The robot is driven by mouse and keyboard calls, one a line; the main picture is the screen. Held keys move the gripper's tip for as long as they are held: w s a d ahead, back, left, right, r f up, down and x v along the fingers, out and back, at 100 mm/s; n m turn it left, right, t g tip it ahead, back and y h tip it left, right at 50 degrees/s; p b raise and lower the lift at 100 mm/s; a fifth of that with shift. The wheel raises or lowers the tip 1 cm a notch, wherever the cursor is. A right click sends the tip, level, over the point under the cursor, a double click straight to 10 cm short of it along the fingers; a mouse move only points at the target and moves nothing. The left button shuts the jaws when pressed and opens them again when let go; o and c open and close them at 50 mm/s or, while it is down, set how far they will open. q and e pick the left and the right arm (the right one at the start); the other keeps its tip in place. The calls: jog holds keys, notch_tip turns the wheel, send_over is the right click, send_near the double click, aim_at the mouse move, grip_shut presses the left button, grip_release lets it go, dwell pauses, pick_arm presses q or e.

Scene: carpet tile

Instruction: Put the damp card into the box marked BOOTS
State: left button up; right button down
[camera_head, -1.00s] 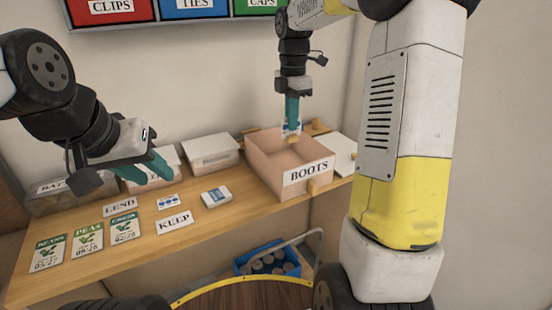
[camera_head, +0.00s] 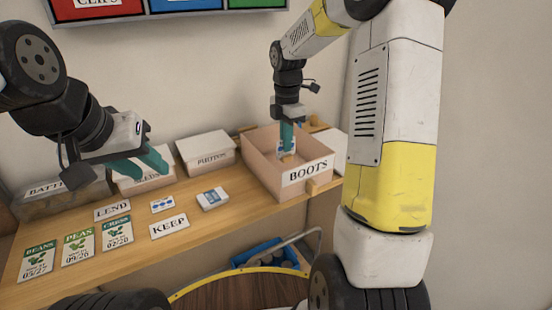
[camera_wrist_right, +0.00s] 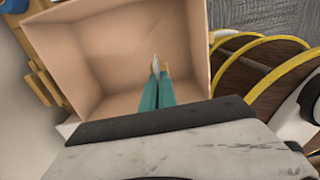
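The open tan box marked BOOTS (camera_head: 308,173) stands at the right end of the wooden shelf. My right gripper (camera_head: 286,146) points straight down inside its opening. It is shut on a small white card with blue marks (camera_head: 284,153), held at the fingertips and partly hidden by them. In the right wrist view the card (camera_wrist_right: 155,66) shows nearly edge-on between the teal fingers (camera_wrist_right: 158,80), above the box floor, with the box walls (camera_wrist_right: 80,50) around. My left gripper (camera_head: 157,176) is open and empty over the left part of the shelf.
Seed packets (camera_head: 78,243), LEND (camera_head: 112,210) and KEEP (camera_head: 169,226) labels, a blue-dotted card (camera_head: 162,205) and a small white-and-blue pack (camera_head: 212,199) lie on the shelf. A PHOTOS box (camera_head: 206,151) stands behind. A blue crate (camera_head: 262,253) is below.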

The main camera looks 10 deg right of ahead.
aim_at(286, 157)
notch_tip(286, 157, down, 8)
jog(key=shift+r, duration=0.1)
dwell(0.4)
jog(key=c, duration=1.7)
grip_release()
notch_tip(286, 157, up, 12)
jog(key=shift+f, duration=0.1)
jog(key=s+r+m+t, duration=0.2)
jog(key=s+m, duration=0.5)
jog(key=s, duration=0.1)
jog(key=s+a+r+m+t+y, duration=0.1)
jog(key=s+r+m+t, duration=0.1)
jog(key=s+m, duration=0.5)
jog(key=s+a+r+m+t+y, duration=0.1)
jog(key=s+r+m+t, duration=0.1)
jog(key=s+r+m, duration=0.2)
jog(key=shift+s+a+r+m, duration=0.1)
jog(key=shift+s+m, duration=0.75)
jog(key=shift+s, duration=0.55)
jog(key=shift+s+a+m, duration=0.1)
jog(key=shift+s+m, duration=0.75)
jog(key=shift+s, duration=0.5)
